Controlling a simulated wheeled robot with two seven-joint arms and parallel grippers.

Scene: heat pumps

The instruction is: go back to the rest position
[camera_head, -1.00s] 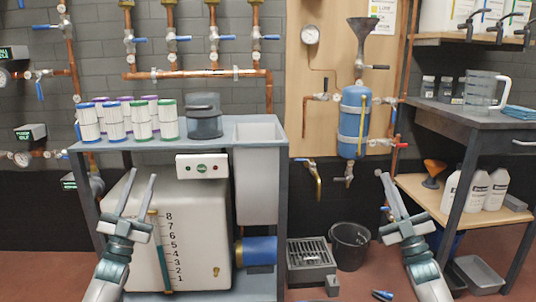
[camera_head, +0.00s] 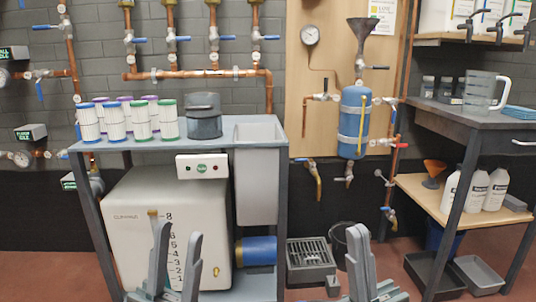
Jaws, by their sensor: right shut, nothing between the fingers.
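My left gripper (camera_head: 178,230) is at the bottom of the head view, in front of the white tank (camera_head: 135,240) with the number scale. Its two fingers point up and stand apart with nothing between them, so it is open. My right gripper (camera_head: 355,240) is at the bottom, right of centre, in front of the black bucket (camera_head: 338,245). Its fingers point up close together and hold nothing. The lower parts of both grippers are cut off by the frame edge.
A grey bench (camera_head: 255,122) carries several filter cartridges (camera_head: 140,120) and a dark container (camera_head: 204,118). A shelf unit (camera_head: 470,120) with a jug and white bottles (camera_head: 475,188) stands at right. Copper pipes line the wall.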

